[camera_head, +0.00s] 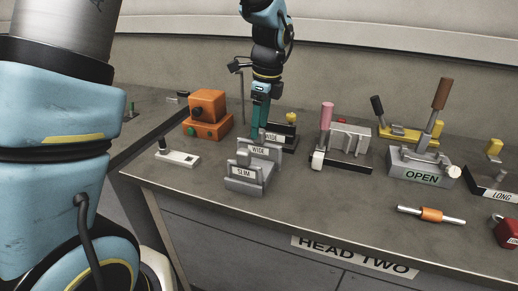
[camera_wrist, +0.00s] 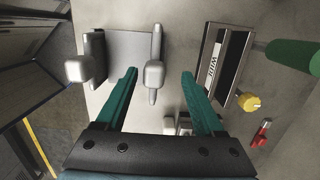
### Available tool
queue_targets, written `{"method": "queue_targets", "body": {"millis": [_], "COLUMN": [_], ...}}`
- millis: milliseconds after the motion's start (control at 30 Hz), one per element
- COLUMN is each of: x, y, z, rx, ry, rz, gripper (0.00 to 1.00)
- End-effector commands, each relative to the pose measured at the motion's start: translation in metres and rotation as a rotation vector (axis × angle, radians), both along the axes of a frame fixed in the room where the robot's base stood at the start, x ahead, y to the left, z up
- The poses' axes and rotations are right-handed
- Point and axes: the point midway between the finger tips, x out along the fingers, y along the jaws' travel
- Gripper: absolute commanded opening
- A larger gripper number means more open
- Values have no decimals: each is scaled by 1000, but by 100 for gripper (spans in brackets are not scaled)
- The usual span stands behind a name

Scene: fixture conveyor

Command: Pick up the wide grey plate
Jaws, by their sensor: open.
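The wide grey plate (camera_head: 262,152) stands upright behind a grey part marked SLIM (camera_head: 243,180). Its front carries a WIDE label. In the wrist view, the plate (camera_wrist: 154,75) shows from above as a narrow edge with a rounded tab. My gripper (camera_head: 258,131) is open, with its teal fingers pointing down just above the plate. In the wrist view, my fingertips (camera_wrist: 160,73) lie on either side of the tab. Whether they touch it, I cannot tell.
A black-based fixture (camera_wrist: 220,70) marked WIDE, with a yellow knob, stands close behind. An orange box (camera_head: 207,107) and a white switch base (camera_head: 178,158) are left. A pink-handled clamp (camera_head: 326,116) and a grey OPEN fixture (camera_head: 420,167) are right.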

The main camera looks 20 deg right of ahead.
Motion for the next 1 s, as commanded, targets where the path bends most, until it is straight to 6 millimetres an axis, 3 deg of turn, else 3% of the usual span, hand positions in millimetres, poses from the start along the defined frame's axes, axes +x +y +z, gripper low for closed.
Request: {"method": "queue_targets", "body": {"millis": [400,667,1000], "x": [-4,-3,-3], "y": [8,8,8], "z": [-48,-52,-52], "rx": [1,0,0], "ry": [1,0,0], "rz": [0,1,1], "gripper": [70,70,34]}}
